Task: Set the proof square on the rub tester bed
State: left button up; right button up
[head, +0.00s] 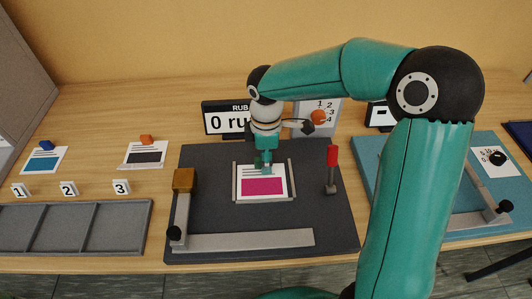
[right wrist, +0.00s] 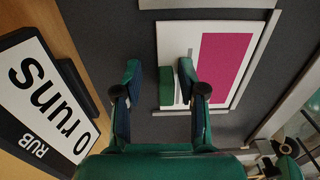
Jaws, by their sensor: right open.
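The proof square (head: 262,186), a white card with a magenta block, lies flat on the dark rub tester bed (head: 215,215), inside a pale frame with side rails. In the right wrist view the proof square (right wrist: 220,60) carries a small green block (right wrist: 166,86) at its edge. My right gripper (head: 264,163) is over the card's far edge. In the right wrist view my right gripper (right wrist: 160,68) is open, its fingers on either side of the green block with gaps showing. My left gripper is not in view.
A card with a blue patch (head: 43,163) and one with a black patch (head: 146,156) lie at left, above a grey compartment tray (head: 148,225). A wooden block (head: 184,180) on an arm and a red-handled lever (head: 332,156) flank the bed. A display (head: 215,119) stands behind.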

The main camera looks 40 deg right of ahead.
notch_tip(320, 180, up, 12)
jog(key=shift+r, duration=0.15)
dwell(0.3)
dwell(0.4)
